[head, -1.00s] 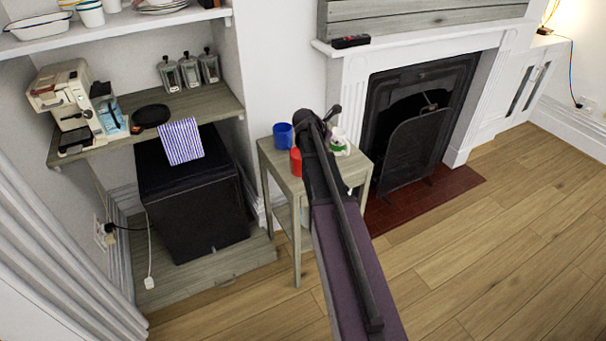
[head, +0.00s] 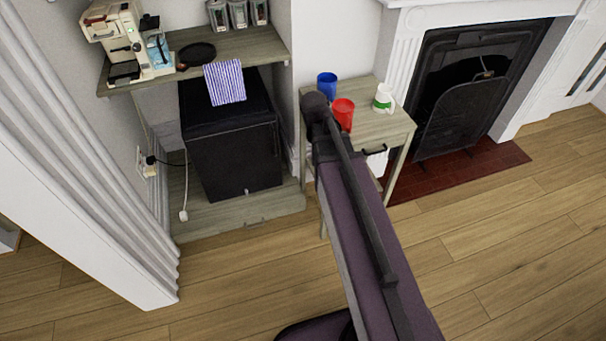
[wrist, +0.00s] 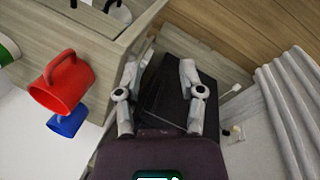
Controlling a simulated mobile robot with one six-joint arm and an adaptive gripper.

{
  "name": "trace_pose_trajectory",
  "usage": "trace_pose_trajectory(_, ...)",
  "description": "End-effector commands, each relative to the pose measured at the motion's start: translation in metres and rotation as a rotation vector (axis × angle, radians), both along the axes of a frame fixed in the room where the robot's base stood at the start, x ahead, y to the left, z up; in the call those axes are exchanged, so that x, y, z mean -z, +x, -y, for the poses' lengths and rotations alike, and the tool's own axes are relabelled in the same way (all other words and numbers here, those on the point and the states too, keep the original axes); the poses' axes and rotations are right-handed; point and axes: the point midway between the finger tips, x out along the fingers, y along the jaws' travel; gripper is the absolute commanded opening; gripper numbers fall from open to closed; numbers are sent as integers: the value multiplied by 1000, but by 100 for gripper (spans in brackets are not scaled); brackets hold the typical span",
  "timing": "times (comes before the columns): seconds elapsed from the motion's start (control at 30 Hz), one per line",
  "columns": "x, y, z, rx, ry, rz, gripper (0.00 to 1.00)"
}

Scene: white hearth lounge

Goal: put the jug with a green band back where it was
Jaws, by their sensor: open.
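The white jug with a green band (head: 383,98) stands upright on the small wooden side table (head: 388,126), towards its right back. Only a sliver of it, with green, shows at the left edge of the wrist view (wrist: 8,48). My gripper (wrist: 160,75) is open and empty in the wrist view, its two fingers apart over the dark cabinet beside the table. It is clear of the jug. In the head view my arm hides the gripper and the table's left front part.
A red mug (head: 343,113) and a blue mug (head: 327,86) stand on the table left of the jug. The black cabinet (head: 230,150) with a striped cloth (head: 224,82) is to the left. The fireplace (head: 465,90) is to the right. Open floor lies in front.

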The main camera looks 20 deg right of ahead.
Motion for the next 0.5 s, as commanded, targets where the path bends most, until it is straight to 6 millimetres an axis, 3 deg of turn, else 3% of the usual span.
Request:
trace_pose_trajectory(0.1,3,-29,-31,152,84,6,50)
trace_pose_trajectory(0.3,5,-64,-71,379,192,-10,50)
trace_pose_trajectory(0.5,6,-80,-88,502,242,-28,50)
